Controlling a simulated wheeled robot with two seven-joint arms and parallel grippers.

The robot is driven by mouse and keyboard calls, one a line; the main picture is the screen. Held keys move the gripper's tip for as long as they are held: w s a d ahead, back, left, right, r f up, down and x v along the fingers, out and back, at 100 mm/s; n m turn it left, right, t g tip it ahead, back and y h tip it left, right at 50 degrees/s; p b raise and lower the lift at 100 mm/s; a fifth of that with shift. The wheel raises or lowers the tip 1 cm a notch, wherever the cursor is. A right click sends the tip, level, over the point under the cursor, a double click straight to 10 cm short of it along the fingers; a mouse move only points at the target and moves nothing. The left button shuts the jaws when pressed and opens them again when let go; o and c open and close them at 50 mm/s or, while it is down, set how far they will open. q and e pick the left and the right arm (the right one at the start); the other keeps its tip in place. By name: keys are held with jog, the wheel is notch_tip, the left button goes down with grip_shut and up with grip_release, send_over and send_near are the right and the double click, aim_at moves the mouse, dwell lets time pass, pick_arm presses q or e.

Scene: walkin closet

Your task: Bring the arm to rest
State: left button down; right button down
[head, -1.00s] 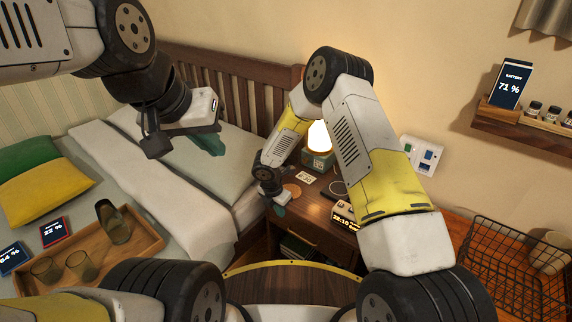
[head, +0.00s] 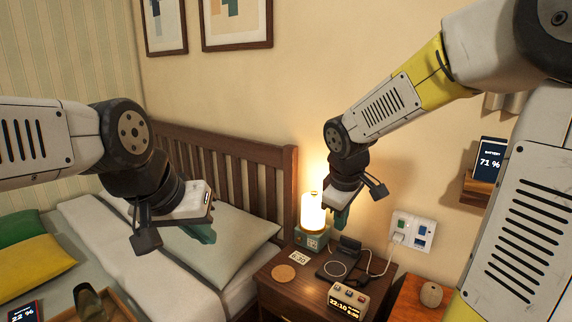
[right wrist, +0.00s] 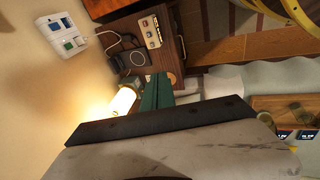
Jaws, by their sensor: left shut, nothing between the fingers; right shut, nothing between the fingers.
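My left gripper (head: 203,233) hangs over the bed at the left of the head view, its green fingers shut and empty. My right gripper (head: 338,222) is raised above the nightstand (head: 290,298), just right of the lit lamp (head: 313,212) in the picture, with its green fingers shut and empty. In the right wrist view the closed green fingers (right wrist: 157,92) point toward the nightstand area. No object is held by either gripper.
On the nightstand are a round coaster (head: 284,272), a clock (head: 348,300), a charging pad (head: 335,268) and a card. A wall socket panel (head: 412,231) is behind. A shelf with a battery display (head: 490,160) is at right. A wooden headboard (head: 225,165) backs the bed.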

jog(key=s+r+m+y, duration=0.1)
jog(key=s+r+m, duration=0.1)
jog(key=s, duration=0.3)
jog(key=s+d+r+m+t+y, duration=0.1)
jog(key=s+r+m, duration=0.1)
jog(key=s+m, duration=0.2)
jog(key=s+r+m+t+y, duration=0.1)
jog(key=s+r+m, duration=0.2)
jog(key=s, duration=0.3)
jog(key=shift+s+d+m, duration=0.15)
jog(key=shift+s+m, duration=0.05)
jog(key=shift+m, duration=0.1)
dwell(0.5)
